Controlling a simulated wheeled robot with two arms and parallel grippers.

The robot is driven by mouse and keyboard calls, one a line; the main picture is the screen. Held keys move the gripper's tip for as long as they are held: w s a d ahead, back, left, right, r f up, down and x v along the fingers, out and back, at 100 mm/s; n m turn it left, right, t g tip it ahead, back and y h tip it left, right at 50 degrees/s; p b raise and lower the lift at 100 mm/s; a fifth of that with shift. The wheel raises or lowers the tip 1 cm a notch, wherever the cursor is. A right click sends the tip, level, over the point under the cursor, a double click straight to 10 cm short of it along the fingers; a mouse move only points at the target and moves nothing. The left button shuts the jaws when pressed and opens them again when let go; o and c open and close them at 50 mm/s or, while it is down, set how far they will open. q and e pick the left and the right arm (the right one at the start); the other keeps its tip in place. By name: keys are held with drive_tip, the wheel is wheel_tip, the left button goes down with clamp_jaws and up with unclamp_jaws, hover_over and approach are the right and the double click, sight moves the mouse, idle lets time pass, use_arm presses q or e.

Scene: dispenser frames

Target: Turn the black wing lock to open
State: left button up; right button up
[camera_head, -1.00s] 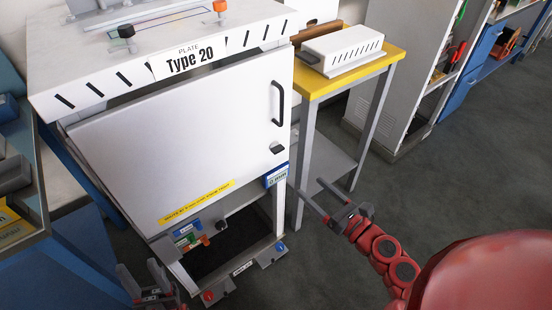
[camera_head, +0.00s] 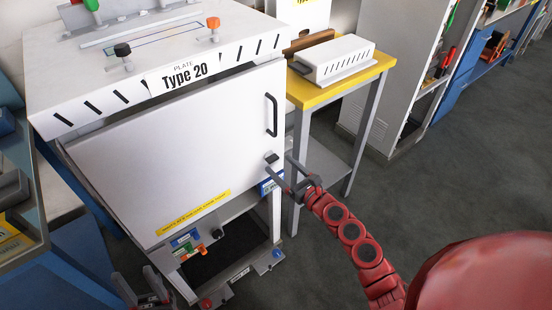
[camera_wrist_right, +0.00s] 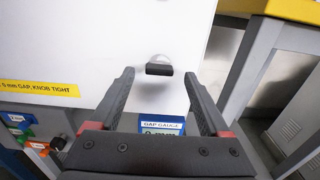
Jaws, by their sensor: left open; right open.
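The black wing lock (camera_head: 271,158) sits on the white door (camera_head: 170,145) near its right edge, below the black door handle (camera_head: 272,115). In the right wrist view the wing lock (camera_wrist_right: 159,69) lies flat and horizontal on a round silver base. My right gripper (camera_head: 278,168) is open in front of the lock. In the right wrist view the lock shows between and just beyond the fingertips (camera_wrist_right: 162,80); I see no contact. My left gripper (camera_head: 132,285) is open and empty at the lower left, below the door and apart from it.
A blue gap gauge box (camera_wrist_right: 162,125) sits below the door, under my right gripper. A yellow-topped table (camera_head: 340,80) with a white vented box (camera_head: 335,60) stands right of the cabinet. Grey floor (camera_head: 430,180) is open at the right.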

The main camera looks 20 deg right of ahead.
sight(275, 161)
drive_tip(key=shift+x, duration=1.65)
drive_tip(key=shift+c, duration=0.2)
clamp_jaws()
